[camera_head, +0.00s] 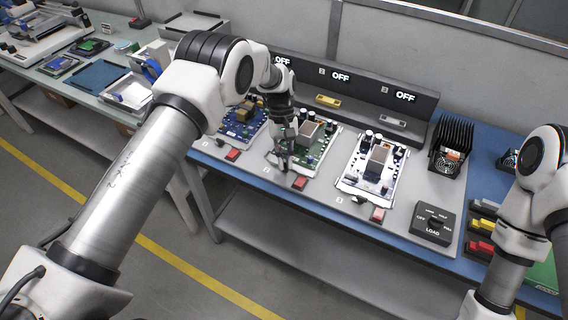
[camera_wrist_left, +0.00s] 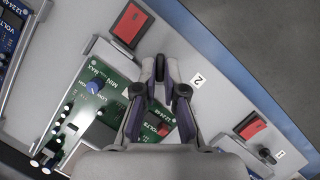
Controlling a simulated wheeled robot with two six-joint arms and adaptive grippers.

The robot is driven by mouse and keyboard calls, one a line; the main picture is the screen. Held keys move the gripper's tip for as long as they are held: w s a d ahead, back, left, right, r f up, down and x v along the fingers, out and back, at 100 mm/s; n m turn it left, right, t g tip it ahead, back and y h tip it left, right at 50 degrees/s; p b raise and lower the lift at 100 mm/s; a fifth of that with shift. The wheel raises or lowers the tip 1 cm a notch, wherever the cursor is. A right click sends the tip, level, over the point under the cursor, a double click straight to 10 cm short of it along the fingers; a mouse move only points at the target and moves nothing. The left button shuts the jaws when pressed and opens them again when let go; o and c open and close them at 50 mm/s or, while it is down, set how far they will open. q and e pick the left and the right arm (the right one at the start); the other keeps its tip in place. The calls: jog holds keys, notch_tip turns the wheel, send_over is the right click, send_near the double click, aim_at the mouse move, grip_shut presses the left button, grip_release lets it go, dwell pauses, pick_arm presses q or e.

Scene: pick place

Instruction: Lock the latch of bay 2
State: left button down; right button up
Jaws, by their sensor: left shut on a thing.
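Bay 2 holds a green circuit board (camera_head: 318,145) with a blue knob; the board also shows in the wrist view (camera_wrist_left: 97,97). A label "2" (camera_wrist_left: 198,80) marks the bay's front edge. My left gripper (camera_head: 281,163) is over the bay's front left corner, pointing down. In the wrist view its fingers (camera_wrist_left: 165,72) are closed around a small dark piece, seemingly the bay 2 latch knob (camera_wrist_left: 160,68). The fingers hide most of the latch, so I cannot tell its position. A red switch (camera_head: 300,183) sits to its right. My right gripper is out of view.
Bay 1 holds a blue board (camera_head: 241,128), with its red switch (camera_head: 233,154) nearby. Bay 3 holds a white-edged board (camera_head: 372,168) and a black latch knob (camera_head: 359,200). A LOAD box (camera_head: 432,225) and a finned black unit (camera_head: 450,147) stand right. "OFF" displays (camera_head: 341,76) line the back.

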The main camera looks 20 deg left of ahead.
pick_arm(q)
jog(key=m, duration=0.1)
jog(key=m+y+b, duration=0.1)
jog(key=m, duration=0.1)
jog(key=shift+w+d+m, duration=0.1)
jog(key=shift+d+m, duration=0.05)
jog(key=shift+m, duration=0.15)
jog(key=shift+d+m+y, duration=0.15)
jog(key=shift+m+y, duration=0.75)
jog(key=shift+m, duration=1)
jog(key=c, duration=1.3)
grip_release()
jog(key=shift+o, duration=0.2)
jog(key=shift+r, duration=0.1)
jog(key=v, duration=1.1)
jog(key=shift+w+r, duration=0.35)
